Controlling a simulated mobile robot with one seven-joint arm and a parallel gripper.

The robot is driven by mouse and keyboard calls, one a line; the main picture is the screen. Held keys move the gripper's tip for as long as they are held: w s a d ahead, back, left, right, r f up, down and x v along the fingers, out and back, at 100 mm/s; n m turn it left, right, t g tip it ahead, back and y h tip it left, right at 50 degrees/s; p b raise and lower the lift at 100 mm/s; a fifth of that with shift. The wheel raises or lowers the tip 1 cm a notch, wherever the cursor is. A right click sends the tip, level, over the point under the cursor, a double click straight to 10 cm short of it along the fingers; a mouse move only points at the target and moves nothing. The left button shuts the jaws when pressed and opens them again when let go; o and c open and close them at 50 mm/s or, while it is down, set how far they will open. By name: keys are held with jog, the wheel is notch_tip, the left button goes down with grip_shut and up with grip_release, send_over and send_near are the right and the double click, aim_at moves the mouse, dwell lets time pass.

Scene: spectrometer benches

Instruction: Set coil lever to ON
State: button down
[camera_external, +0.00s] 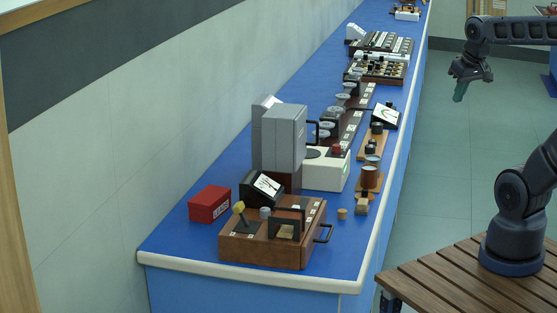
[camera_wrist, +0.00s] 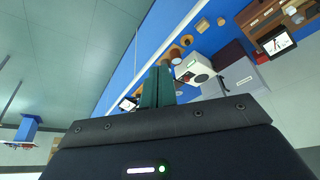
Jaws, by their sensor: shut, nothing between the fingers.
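A lever with a yellow knob (camera_external: 238,207) stands on the left of a wooden box (camera_external: 262,250) at the near end of the blue bench; I cannot read whether it is the coil lever or how it is set. Part of the wooden box also shows at the upper right of the wrist view (camera_wrist: 262,14). My gripper (camera_external: 460,92) hangs above the floor to the right of the bench, well away from the box. Its green fingers (camera_wrist: 158,88) are shut together and empty in the wrist view.
A black meter (camera_external: 262,187), a red box (camera_external: 209,204), a grey housing (camera_external: 285,138) and a white unit (camera_external: 327,168) stand near the wooden box. Several instruments line the bench behind. A slatted wooden table (camera_external: 450,285) is at the lower right. The floor between is clear.

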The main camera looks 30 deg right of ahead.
jog(key=w+a+r+n+g, duration=0.2)
jog(key=w+a+r+n, duration=0.15)
jog(key=w+a, duration=0.95)
jog(key=w+a+f+n+g, duration=0.1)
jog(key=w+a, duration=0.4)
jog(key=a, duration=0.2)
jog(key=w+a+f, duration=0.1)
jog(key=w+a, duration=0.4)
jog(key=a, duration=0.3)
jog(key=a+f+n, duration=0.1)
jog(key=a+f, duration=0.4)
jog(key=a, duration=0.6)
jog(key=a+f+n+g, duration=0.1)
jog(key=a+f, duration=0.5)
jog(key=a, duration=0.6)
jog(key=a+f+n+g+h, duration=0.1)
jog(key=a+f, duration=0.5)
jog(key=a, duration=0.6)
jog(key=shift+s+a+f+n, duration=0.2)
jog(key=shift+s+n, duration=0.2)
jog(key=shift+n, duration=0.15)
jog(key=shift+f, duration=0.1)
